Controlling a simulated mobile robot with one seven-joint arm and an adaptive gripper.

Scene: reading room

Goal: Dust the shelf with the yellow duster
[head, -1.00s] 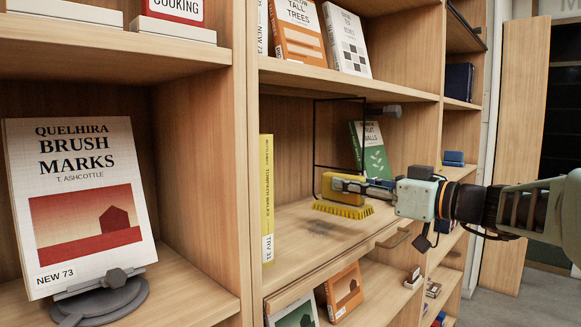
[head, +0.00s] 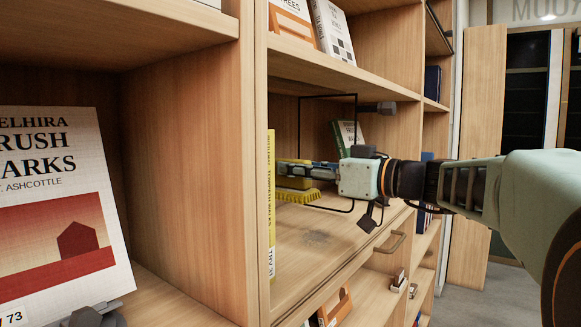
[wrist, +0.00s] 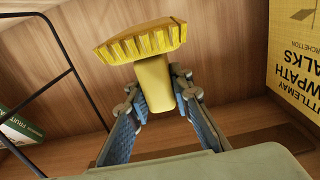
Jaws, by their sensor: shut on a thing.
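The yellow duster (head: 297,195) is held inside the middle shelf bay, bristles down, near the yellow book. In the wrist view its bristled head (wrist: 140,42) and handle (wrist: 153,85) show between the fingers. My gripper (head: 298,172) is shut on the handle; it also shows in the wrist view (wrist: 158,92). The shelf (head: 345,228) is pale wood with a grey dusty patch (head: 315,238) toward its front, in front of the duster. I cannot tell whether the bristles touch the board.
A yellow book (head: 271,205) stands at the bay's left side, close to the duster. A black wire frame (head: 328,97) and a green book (head: 346,135) are behind my arm. A shelf above (head: 340,75) limits height. The bay's front right is bare.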

